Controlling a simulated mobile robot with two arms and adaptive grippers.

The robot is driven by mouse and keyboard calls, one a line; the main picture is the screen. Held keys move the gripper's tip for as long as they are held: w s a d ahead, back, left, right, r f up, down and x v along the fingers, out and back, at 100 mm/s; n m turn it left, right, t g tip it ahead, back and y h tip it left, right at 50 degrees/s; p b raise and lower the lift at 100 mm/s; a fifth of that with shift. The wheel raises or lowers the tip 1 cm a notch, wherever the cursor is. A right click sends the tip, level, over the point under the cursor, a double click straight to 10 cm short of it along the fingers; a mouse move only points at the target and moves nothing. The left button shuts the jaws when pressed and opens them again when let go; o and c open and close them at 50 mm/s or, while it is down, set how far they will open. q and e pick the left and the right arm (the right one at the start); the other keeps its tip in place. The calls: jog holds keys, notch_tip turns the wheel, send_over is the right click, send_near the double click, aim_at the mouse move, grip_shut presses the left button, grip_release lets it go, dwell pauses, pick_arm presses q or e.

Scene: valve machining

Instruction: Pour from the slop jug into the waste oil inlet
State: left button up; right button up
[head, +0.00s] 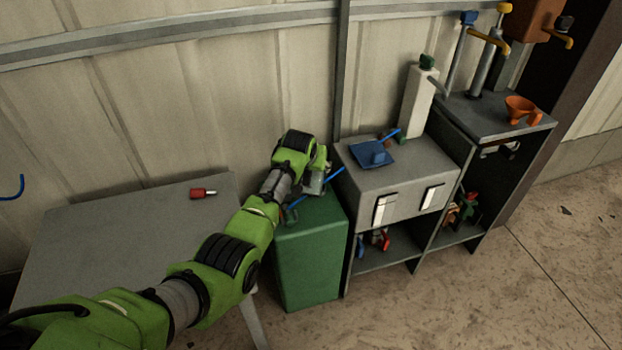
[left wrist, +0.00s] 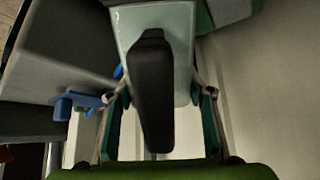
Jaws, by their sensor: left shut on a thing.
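My left gripper (head: 316,182) is above the green cabinet (head: 311,260), close to the left side of the grey cabinet. In the left wrist view its two fingers (left wrist: 157,115) are shut on the black handle (left wrist: 152,85) of a pale jug, the slop jug (left wrist: 182,50). In the head view the jug (head: 313,186) shows only as a small pale patch below the gripper, so its tilt and mouth cannot be made out. The waste oil inlet cannot be told apart on the green cabinet's top, which the arm and gripper partly cover. My right gripper is not in view.
A grey table (head: 120,240) on the left bears a red object (head: 203,193). An orange funnel (head: 520,109) stands on the dark bench. The corrugated wall is close behind.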

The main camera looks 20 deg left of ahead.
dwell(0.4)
pick_arm(q)
jog(key=shift+w+f+g+b, duration=0.2)
jog(key=shift+f+g+b, duration=0.1)
jog(key=shift+g+b, duration=0.25)
dwell(1.4)
jog(key=shift+w+f+g+b, duration=0.15)
jog(key=shift+f+g+b, duration=0.15)
jog(key=shift+b, duration=0.85)
jog(key=shift+r, duration=0.1)
